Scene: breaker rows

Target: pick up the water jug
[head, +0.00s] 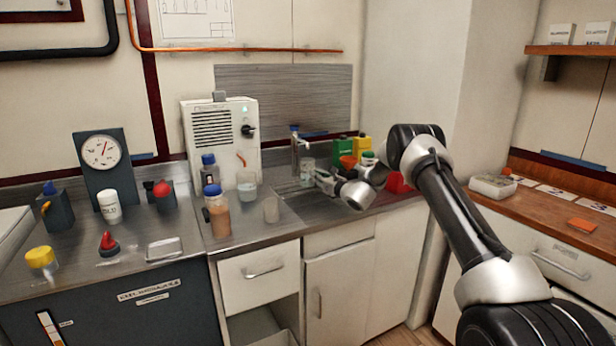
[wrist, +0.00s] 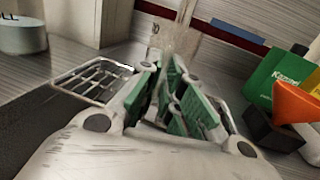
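A clear jug-like vessel (head: 307,171) stands by the sink tap; I take it for the water jug. In the wrist view the clear vessel (wrist: 174,38) is just beyond my fingertips, and its upper part is cut off by the frame edge. My gripper (head: 322,179) reaches in from the right, low over the counter. In the wrist view my gripper (wrist: 166,68) shows green pads with a narrow gap between the tips. The tips overlap the vessel's lower part in the picture. I cannot tell whether they touch or hold it.
A tap (head: 295,150) rises behind the vessel. A green box (wrist: 278,72) and an orange funnel (wrist: 295,103) stand right of my gripper. A wire rack (wrist: 92,78) lies to its left. A beaker (head: 246,187) and a brown-filled bottle (head: 217,215) stand further left.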

